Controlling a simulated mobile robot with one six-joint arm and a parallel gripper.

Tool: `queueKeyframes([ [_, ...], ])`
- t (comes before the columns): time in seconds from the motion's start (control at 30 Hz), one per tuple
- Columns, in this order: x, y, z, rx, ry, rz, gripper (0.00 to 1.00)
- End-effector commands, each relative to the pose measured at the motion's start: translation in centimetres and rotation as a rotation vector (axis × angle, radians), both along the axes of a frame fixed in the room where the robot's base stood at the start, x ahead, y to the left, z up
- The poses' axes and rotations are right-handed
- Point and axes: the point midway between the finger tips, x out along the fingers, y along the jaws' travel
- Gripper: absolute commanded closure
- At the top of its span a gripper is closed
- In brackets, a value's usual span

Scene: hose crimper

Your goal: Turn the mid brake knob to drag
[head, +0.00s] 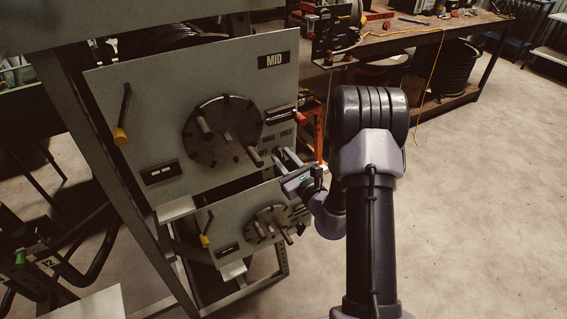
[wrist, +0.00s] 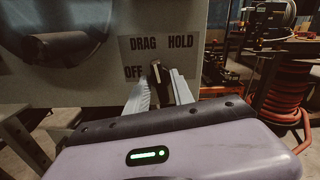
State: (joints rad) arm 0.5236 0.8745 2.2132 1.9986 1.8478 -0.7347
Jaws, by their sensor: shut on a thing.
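The mid brake knob (wrist: 156,72) is a small dark knob on the grey panel marked MID (head: 155,85). Around it, a label plate (wrist: 122,56) reads OFF at left, DRAG above and HOLD at upper right. The knob's upper end points up, close below DRAG; its exact setting is hard to tell. My gripper (wrist: 160,88) is shut on the knob, with one pale finger on each side of it. In the head view, my gripper (head: 282,157) reaches the panel's lower right corner, and its fingers hide the knob.
A round dark hub plate (head: 222,130) with protruding pegs is left of the knob. A lever with a yellow end (head: 121,136) is at far left. A workbench (head: 440,35) stands behind; the floor at right is clear.

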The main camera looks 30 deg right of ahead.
Motion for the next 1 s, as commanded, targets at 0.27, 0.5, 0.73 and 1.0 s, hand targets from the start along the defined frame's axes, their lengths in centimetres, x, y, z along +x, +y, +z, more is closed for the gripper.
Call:
queueKeyframes([
  [0.27, -0.04, 0.08, -0.32, -0.194, -0.005, 0.001, 1.00],
  [0.5, -0.05, 0.09, -0.25, -0.297, -0.008, 0.001, 1.00],
  [0.73, -0.07, 0.10, -0.20, -0.339, -0.008, 0.001, 1.00],
  [1.0, -0.07, 0.11, -0.15, -0.346, -0.008, 0.001, 1.00],
])
